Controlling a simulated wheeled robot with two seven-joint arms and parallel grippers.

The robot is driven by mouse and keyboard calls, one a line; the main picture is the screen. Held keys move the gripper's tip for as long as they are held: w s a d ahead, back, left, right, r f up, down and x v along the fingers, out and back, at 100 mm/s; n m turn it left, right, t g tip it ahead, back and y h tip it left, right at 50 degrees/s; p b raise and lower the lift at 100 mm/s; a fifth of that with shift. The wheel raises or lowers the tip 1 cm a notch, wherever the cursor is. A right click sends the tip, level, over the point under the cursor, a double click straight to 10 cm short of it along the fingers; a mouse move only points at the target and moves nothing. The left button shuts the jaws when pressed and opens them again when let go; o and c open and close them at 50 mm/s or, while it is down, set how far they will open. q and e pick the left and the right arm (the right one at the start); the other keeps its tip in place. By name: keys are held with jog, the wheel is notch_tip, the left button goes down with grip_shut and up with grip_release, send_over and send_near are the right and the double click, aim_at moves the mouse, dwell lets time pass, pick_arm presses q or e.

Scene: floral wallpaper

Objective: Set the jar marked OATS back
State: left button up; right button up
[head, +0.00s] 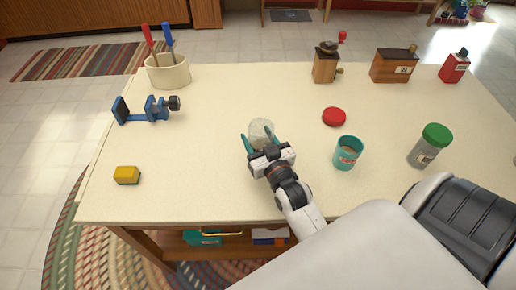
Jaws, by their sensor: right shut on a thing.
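My right gripper (261,143) reaches in over the middle of the table, its teal fingers shut on either side of a pale, translucent, rounded object (261,128). The gripper hides part of that object, and I cannot tell whether it touches the table. To the right, an open teal jar (347,152) with a small label stands upright. Further right is a clear jar with a green lid (430,146), greyish contents and a label. The labels are too small to read, so I cannot tell which jar says OATS. A red lid (334,117) lies flat behind the teal jar. My left gripper is out of view.
A cream crock (168,74) with red- and blue-handled tools, a blue clamp-like tool (148,109) and a yellow block (127,175) are at left. A grinder (325,65), wooden box (394,66) and red container (454,67) line the back right.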

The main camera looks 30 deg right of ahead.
aim_at(258, 149)
notch_tip(258, 149, down, 3)
jog(key=shift+f, duration=0.15)
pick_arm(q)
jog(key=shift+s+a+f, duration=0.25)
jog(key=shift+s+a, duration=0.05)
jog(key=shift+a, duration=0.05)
pick_arm(e)
jog(key=shift+f, duration=0.5)
jog(key=shift+f+b, duration=0.2)
jog(key=shift+b, duration=0.15)
jog(key=o, duration=1.2)
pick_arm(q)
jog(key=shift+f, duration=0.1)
pick_arm(e)
jog(key=shift+r, duration=0.1)
jog(key=shift+s+r, duration=0.1)
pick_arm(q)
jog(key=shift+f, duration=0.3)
pick_arm(e)
jog(key=s, duration=0.4)
jog(key=s+a, duration=0.1)
jog(key=s, duration=0.2)
jog(key=s+a, duration=0.1)
jog(key=s, duration=0.3)
jog(key=shift+s, duration=0.35)
